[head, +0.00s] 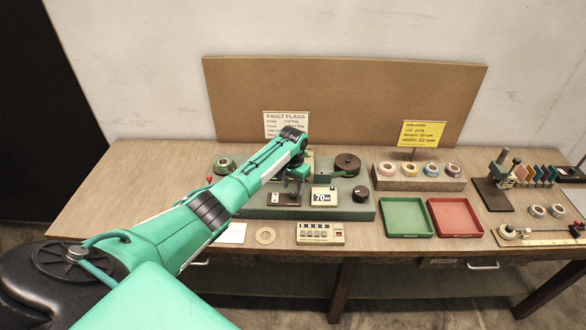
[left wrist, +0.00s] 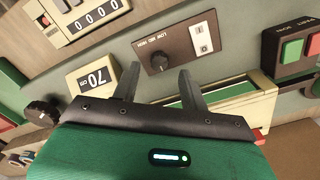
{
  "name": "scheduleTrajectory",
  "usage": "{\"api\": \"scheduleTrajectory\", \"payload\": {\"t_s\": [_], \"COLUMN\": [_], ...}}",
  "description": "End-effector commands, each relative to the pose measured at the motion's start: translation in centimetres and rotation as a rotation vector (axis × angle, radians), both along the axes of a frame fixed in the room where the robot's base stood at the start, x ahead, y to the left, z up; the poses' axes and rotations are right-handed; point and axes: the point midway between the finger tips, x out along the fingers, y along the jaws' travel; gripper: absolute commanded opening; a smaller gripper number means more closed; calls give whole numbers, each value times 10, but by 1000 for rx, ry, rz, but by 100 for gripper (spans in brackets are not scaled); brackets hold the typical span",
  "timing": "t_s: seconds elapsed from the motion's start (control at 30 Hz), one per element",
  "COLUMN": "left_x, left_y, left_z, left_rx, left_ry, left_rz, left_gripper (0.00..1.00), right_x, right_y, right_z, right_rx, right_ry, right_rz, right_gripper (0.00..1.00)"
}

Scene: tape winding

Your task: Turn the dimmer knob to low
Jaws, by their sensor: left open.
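The dimmer knob (left wrist: 160,61) is a small dark round knob on a brown panel (left wrist: 146,46) marked LOW MID HIGH. In the left wrist view its pointer is too small to read surely. The brown panel also shows in the head view (head: 284,200), partly under my arm, with the knob hard to make out. My left gripper (left wrist: 158,74) is open and empty, its two fingers on either side of the knob's place in the picture. In the head view the left gripper (head: 293,184) is above the panel. I cannot tell whether it touches the knob. My right gripper is out of view.
A 70 cm display (head: 324,197) and a larger black knob (head: 361,193) are to the right on the green base. A counter (head: 320,233) stands in front. Green (head: 405,234) and red (head: 457,234) trays lie right. A tape reel (head: 347,163) is behind.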

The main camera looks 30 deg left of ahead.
Motion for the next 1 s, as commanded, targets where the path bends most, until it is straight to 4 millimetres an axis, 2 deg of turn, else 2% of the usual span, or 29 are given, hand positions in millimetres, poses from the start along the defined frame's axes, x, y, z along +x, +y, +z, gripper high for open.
{"api": "scheduleTrajectory", "payload": {"t_s": [0.3, 0.5, 0.7, 1.0], "left_x": [1, 1, 1, 1], "left_y": [0, 0, 0, 0], "left_z": [70, 99, 108, 108], "left_rx": [0, -1, -1, -1], "left_ry": [-5, -3, -1, -1], "left_rz": [-2, 0, 1, 0], "left_gripper": [44, 44, 44, 44], "right_x": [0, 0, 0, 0], "right_y": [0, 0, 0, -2], "right_z": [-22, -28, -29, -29], "right_rx": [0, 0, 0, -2], "right_ry": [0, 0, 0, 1], "right_rz": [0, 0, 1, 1], "right_gripper": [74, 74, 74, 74]}}
